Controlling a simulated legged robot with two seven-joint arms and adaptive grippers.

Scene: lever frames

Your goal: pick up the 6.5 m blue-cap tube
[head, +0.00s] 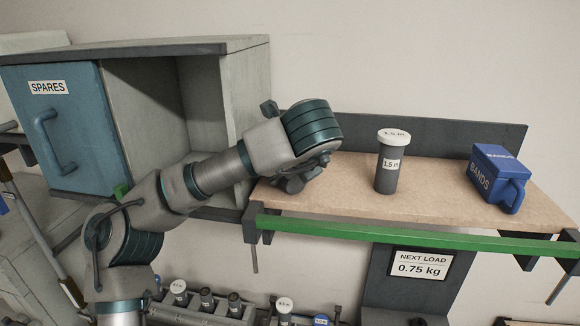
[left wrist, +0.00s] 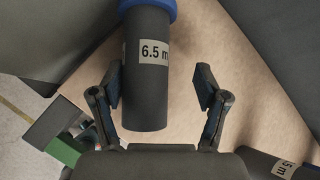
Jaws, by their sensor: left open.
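The 6.5 m tube (left wrist: 148,85) is dark grey with a blue cap (left wrist: 150,5) and a white label. In the left wrist view it stands between the fingers of my left gripper (left wrist: 160,80), closer to the left finger. The gripper is open, with a wider gap on the tube's right; whether the left finger touches is unclear. In the head view my left gripper (head: 292,182) is low over the left end of the wooden shelf (head: 440,195). My arm hides the 6.5 m tube there. My right gripper is not in view.
A white-capped 1.5 m tube (head: 387,168) and a blue BANDS box (head: 497,178) stand farther right on the shelf. A green rail (head: 400,236) runs along the front edge. A SPARES cabinet (head: 230,110) is at left. Several tubes sit in racks (head: 200,316) below.

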